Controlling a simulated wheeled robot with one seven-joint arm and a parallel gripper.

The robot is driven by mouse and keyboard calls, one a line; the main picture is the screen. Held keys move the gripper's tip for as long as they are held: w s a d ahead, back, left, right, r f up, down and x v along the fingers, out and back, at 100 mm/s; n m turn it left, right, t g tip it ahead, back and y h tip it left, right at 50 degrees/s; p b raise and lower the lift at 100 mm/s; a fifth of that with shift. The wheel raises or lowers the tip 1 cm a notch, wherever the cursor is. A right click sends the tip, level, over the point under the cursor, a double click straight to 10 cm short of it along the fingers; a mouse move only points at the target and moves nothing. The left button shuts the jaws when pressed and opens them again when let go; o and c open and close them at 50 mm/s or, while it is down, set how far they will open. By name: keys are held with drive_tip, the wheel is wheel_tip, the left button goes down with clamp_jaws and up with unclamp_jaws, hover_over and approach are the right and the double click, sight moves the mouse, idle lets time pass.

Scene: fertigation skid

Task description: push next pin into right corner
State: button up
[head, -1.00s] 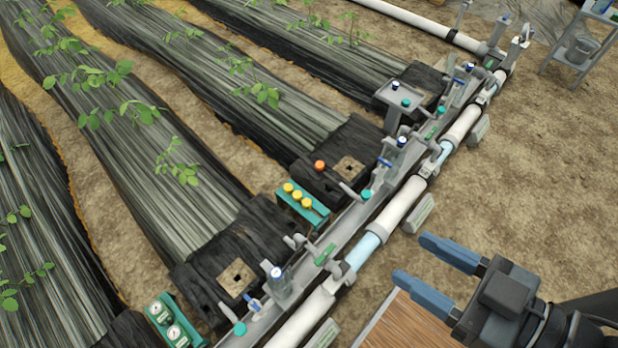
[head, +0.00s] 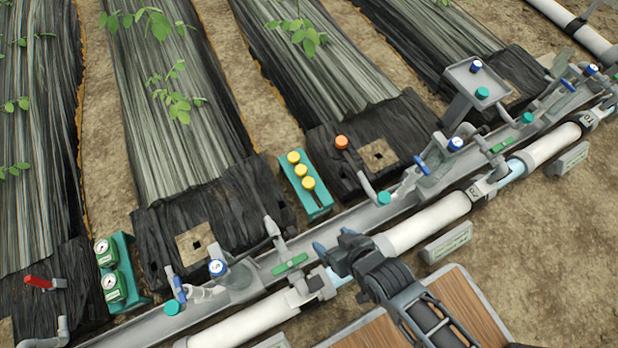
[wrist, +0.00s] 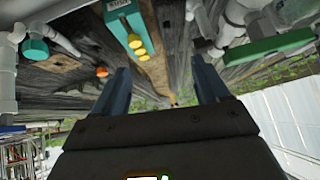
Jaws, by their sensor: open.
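The yellow-capped pins (head: 301,170) stand in a teal rack (head: 319,207) between two black-covered bed ends; three caps show. Two caps also show in the wrist view (wrist: 137,45). An orange-capped part (head: 341,142) stands at the bed end right of the rack, beside a tan square (head: 378,154) with a dark hole. Another tan square (head: 196,243) lies on the left bed end. My gripper (head: 328,254) is open and empty, over the pipe line below the rack. In the wrist view its two blue fingers (wrist: 163,80) are apart, with the rack beyond them.
A grey channel with white pipe (head: 425,225) runs diagonally in front of the beds, with blue-handled valves (head: 422,165) and teal caps rising from it. A teal gauge box (head: 125,268) and a red-handled valve (head: 38,282) stand left. A wooden board (head: 470,300) lies lower right.

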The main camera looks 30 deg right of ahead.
drive_tip(key=w+f+g+b, duration=0.2)
drive_tip(key=w+f+b, duration=0.4)
drive_tip(key=f, duration=0.5)
drive_tip(key=g, duration=0.3)
approach(309, 182)
drive_tip(key=shift+n, duration=0.4)
drive_tip(key=s+a+f, duration=0.1)
drive_tip(key=a, duration=0.1)
drive_tip(key=s+a+f, duration=0.1)
drive_tip(key=s+a, duration=0.1)
drive_tip(key=s+a+f+b, duration=0.1)
drive_tip(key=a+f, duration=0.1)
drive_tip(key=shift+s, duration=0.2)
drive_tip(key=w+d+r+g, duration=0.1)
drive_tip(key=w, duration=0.1)
drive_tip(key=w+d+r+g+h, duration=0.1)
drive_tip(key=w+d, duration=0.1)
drive_tip(key=w+d+r+g, duration=0.1)
drive_tip(key=w, duration=0.2)
drive_tip(key=shift+d+r+b, duration=0.15)
drive_tip(key=shift+d+b, duration=0.15)
drive_tip(key=shift+b, duration=0.05)
wheel_tip(309, 182, down, 8)
drive_tip(key=b, duration=0.5)
drive_tip(key=shift+r+b, duration=0.15)
drive_tip(key=shift+b, duration=0.25)
drive_tip(key=shift+c, duration=0.3)
